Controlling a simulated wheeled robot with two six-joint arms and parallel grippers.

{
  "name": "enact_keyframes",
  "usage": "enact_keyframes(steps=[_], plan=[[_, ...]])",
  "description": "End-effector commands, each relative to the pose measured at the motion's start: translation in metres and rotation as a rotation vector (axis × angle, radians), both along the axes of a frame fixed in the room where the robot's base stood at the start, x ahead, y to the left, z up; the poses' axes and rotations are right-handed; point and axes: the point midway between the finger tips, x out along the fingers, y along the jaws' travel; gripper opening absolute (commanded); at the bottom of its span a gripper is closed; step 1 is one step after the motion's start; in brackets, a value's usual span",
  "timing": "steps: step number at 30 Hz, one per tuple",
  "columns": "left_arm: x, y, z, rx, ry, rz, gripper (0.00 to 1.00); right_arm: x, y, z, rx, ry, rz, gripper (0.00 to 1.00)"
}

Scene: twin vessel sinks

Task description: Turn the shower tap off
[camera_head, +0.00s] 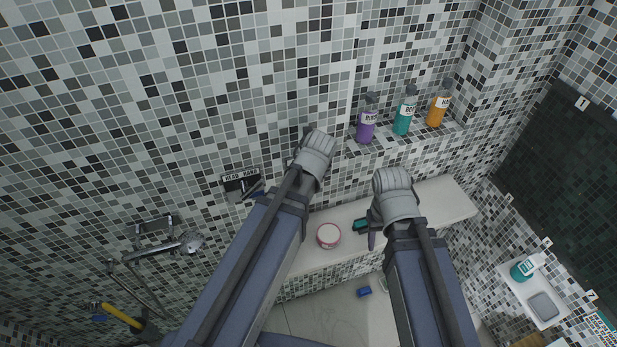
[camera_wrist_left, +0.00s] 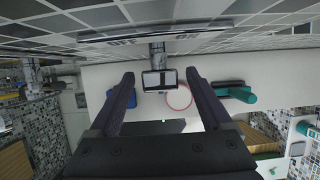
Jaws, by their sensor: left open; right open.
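The shower tap's lever (camera_wrist_left: 160,80) shows in the left wrist view, with a dark square end on a chrome stem. It stands between the fingertips of my left gripper (camera_wrist_left: 158,82), which is open around it with a gap on each side.
A shower head (camera_head: 190,243) is lower left. A round pink-rimmed tub (camera_head: 328,235) sits on the bench (camera_head: 447,200). Purple (camera_head: 366,125), teal (camera_head: 404,115) and orange (camera_head: 438,108) bottles stand on a ledge.

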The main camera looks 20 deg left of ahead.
Motion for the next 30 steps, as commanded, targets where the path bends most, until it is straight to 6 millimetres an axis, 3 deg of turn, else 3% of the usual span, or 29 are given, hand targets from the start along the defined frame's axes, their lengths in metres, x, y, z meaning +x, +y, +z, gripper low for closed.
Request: enact_keyframes(steps=[13, 30], plan=[[-0.02, -0.012, 0.059, 0.0, 0.0, -0.001, 0.82, 0.0, 0.0, 0.059, 0.0, 0.002, 0.0, 0.5], [-0.022, -0.014, 0.062, 0.0, 0.0, 0.0, 0.82, 0.0, 0.0, 0.062, 0.0, 0.002, 0.001, 0.5]])
